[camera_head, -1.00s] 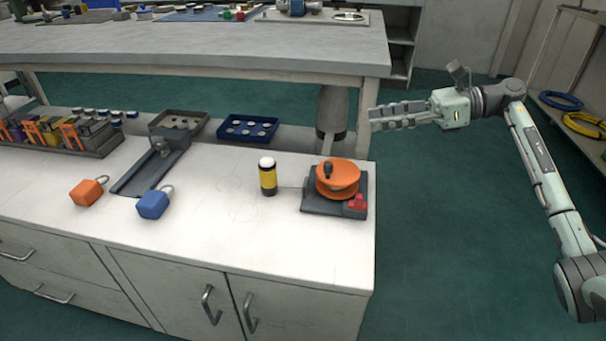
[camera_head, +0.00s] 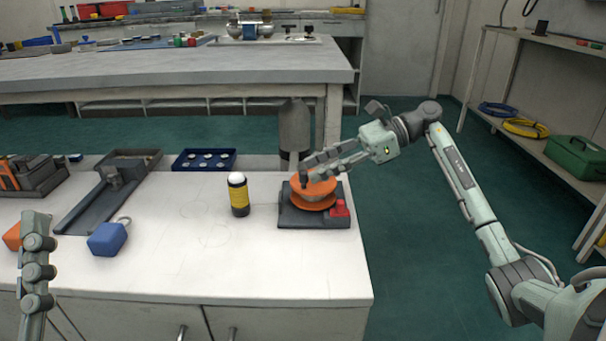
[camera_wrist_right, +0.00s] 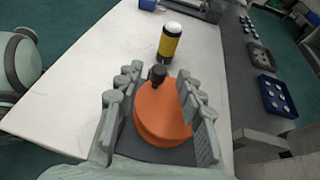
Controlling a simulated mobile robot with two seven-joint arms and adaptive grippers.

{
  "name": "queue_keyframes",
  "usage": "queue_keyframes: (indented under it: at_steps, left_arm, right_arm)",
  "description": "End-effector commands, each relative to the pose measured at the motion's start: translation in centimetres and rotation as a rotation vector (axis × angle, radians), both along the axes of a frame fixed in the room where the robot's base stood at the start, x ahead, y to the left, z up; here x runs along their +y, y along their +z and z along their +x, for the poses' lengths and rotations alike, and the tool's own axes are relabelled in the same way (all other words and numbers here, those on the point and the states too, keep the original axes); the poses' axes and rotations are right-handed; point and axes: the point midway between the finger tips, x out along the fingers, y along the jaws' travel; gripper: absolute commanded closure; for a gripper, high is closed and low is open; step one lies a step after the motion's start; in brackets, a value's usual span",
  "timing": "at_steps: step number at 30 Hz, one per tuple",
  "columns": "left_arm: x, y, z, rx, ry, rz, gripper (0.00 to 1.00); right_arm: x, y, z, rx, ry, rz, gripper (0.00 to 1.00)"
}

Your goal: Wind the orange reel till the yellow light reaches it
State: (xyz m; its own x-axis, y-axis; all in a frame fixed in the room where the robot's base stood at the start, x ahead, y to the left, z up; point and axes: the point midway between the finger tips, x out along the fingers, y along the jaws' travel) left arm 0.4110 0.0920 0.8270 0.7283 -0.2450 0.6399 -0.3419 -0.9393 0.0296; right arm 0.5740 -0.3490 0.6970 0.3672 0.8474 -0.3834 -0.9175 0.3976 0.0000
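The orange reel (camera_head: 313,195) sits on a dark base with a red part (camera_head: 340,209) at its front right corner. Its black knob (camera_wrist_right: 157,75) stands up from its top in the right wrist view. The yellow light (camera_head: 239,197), a yellow and black cylinder with a white top, stands upright left of the reel. My right gripper (camera_head: 312,168) is over the reel. In the right wrist view its open fingers (camera_wrist_right: 158,82) lie either side of the reel and knob; contact is unclear. My left gripper (camera_head: 38,262) shows partly at the lower left, its opening unclear.
A blue padlock-like block (camera_head: 106,240) and a partly hidden orange one (camera_head: 13,236) lie at the left. A dark track-like fixture (camera_head: 95,199) and a blue tray (camera_head: 204,160) are behind. The white counter (camera_head: 210,265) is clear in front of the light.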

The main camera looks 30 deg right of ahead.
Motion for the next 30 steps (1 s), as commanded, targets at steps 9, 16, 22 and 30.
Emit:
queue_keyframes:
  at_steps: [9,16,22,30]
  left_arm:
    - [0.0,0.0,0.0,-0.001,0.001,0.0,0.6]
    - [0.0,0.0,0.0,-0.002,0.001,0.0,0.6]
    - [0.0,0.0,0.0,-0.002,0.001,0.0,0.6]
    - [0.0,0.0,0.0,-0.002,0.001,0.001,0.6]
  right_arm:
    - [3.1,-1.3,1.4,-0.001,0.0,0.003,0.62]
    - [3.3,-1.4,1.4,-0.001,-0.001,0.001,0.62]
    - [3.2,-1.4,1.4,-0.001,-0.001,0.001,0.8]
    - [3.2,-1.4,1.4,-0.001,-0.001,0.001,1.0]
